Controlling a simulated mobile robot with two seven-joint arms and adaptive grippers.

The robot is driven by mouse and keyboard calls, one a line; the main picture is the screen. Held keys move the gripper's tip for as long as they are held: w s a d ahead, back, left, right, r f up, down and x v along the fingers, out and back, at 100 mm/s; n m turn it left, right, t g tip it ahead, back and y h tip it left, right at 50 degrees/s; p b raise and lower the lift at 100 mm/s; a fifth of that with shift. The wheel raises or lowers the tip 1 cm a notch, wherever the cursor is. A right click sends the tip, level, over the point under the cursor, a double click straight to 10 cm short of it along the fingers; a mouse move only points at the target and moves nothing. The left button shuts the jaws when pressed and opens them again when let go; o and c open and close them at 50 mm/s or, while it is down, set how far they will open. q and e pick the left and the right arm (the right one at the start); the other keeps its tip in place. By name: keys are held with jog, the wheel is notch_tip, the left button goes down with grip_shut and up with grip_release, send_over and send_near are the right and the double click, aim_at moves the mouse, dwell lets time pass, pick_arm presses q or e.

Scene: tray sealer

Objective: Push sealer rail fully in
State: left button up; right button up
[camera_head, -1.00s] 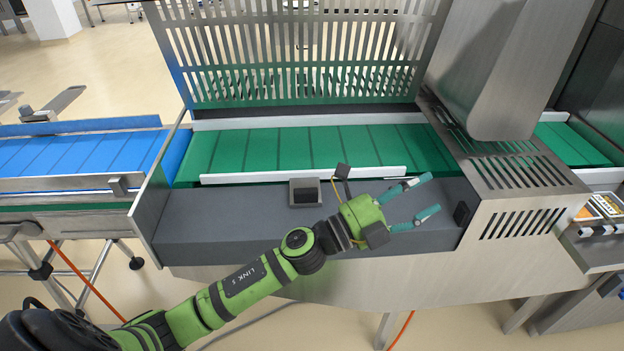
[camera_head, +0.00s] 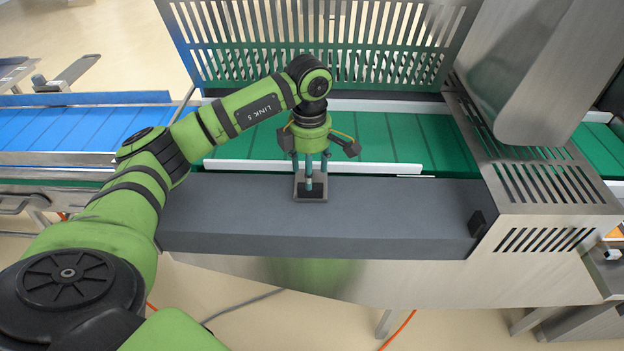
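The sealer rail, a long white bar (camera_head: 380,168), lies along the near edge of the green belt (camera_head: 390,135). A small block with a dark top and grey rim (camera_head: 311,197) sits at its middle, on the dark grey ledge. My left gripper (camera_head: 310,182) points straight down over this block, with its teal fingers at or around it. The fingers overlap the block in this view, so I cannot tell whether they touch or grip it. My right gripper is not in view.
A slotted guard (camera_head: 340,55) stands raised behind the belt. A slotted metal housing (camera_head: 545,185) bounds the right side, with a small black piece (camera_head: 477,223) at the ledge's right end. A blue conveyor (camera_head: 75,128) is at left. The grey ledge (camera_head: 400,215) is otherwise clear.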

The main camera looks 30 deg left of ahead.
pick_arm(q)
notch_tip(320, 180, down, 4)
jog(key=shift+d+r+p, duration=0.1)
jog(key=shift+p, duration=0.65)
jog(key=shift+f, duration=0.7)
grip_shut()
